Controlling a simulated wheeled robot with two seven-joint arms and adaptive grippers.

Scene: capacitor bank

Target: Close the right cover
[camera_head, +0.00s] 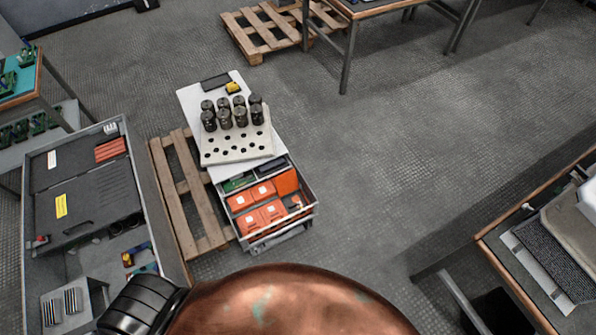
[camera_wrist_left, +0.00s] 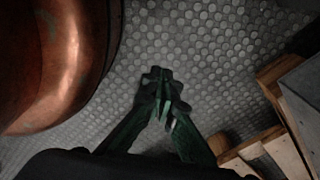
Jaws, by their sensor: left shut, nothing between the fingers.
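A grey, tray-like cabinet (camera_head: 172,226) stands at the left in the head view. A dark flat panel with a yellow label (camera_head: 95,207) lies across its middle, and another dark panel with a white label (camera_head: 66,163) lies beyond it. I cannot tell which part is the right cover, or whether it shows. Open space with small parts shows at the cabinet's near right. My left gripper (camera_wrist_left: 162,92) is shut and empty over the textured floor in the left wrist view. It is apart from the wooden slats and grey edge at right there. My right gripper is not in view.
A wooden pallet (camera_head: 183,185) lies beside a white cart. The cart's open drawer (camera_head: 312,211) holds orange boxes; black cylinders (camera_head: 241,117) stand on a perforated plate (camera_head: 262,144). A workbench (camera_head: 513,274) stands at right. The floor between is clear.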

